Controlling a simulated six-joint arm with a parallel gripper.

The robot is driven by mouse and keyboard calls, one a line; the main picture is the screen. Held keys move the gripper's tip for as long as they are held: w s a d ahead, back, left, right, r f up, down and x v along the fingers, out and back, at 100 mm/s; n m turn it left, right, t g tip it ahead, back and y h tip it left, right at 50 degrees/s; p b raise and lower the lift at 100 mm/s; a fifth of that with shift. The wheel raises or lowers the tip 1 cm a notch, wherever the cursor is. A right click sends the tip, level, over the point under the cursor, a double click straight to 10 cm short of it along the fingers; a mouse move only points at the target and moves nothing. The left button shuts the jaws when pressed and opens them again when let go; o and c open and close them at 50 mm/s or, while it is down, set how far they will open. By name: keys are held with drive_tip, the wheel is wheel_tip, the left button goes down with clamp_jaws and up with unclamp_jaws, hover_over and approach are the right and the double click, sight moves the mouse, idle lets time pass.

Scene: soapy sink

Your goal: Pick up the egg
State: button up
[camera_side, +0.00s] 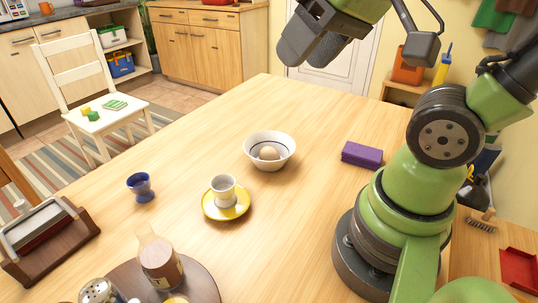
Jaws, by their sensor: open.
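A brown egg (269,153) lies inside a white bowl (284,160) with a dark ring, near the middle of the wooden table. My gripper (297,48) is above and behind the bowl at the top of the picture, well apart from the egg. It is open. The bowl's wall hides the egg's lower part.
A white cup (223,193) stands on a yellow saucer (239,208) in front of the bowl. A blue egg cup (140,187) is to the left, a purple block (362,154) to the right. A bottle (160,265) stands on a round board (200,288). The table's far part is clear.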

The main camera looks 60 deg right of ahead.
drive_tip(key=w+d+f+n+g+h, duration=0.1)
drive_tip(key=w+d+f+n+g, duration=0.2)
drive_tip(key=w, duration=0.5)
drive_tip(key=n+g, duration=0.3)
drive_tip(key=n, duration=0.2)
hover_over(269, 148)
wheel_tip(269, 148, down, 21)
drive_tip(key=shift+a+f, duration=0.1)
drive_tip(key=shift+f, duration=3.1)
drive_tip(key=c, duration=0.5)
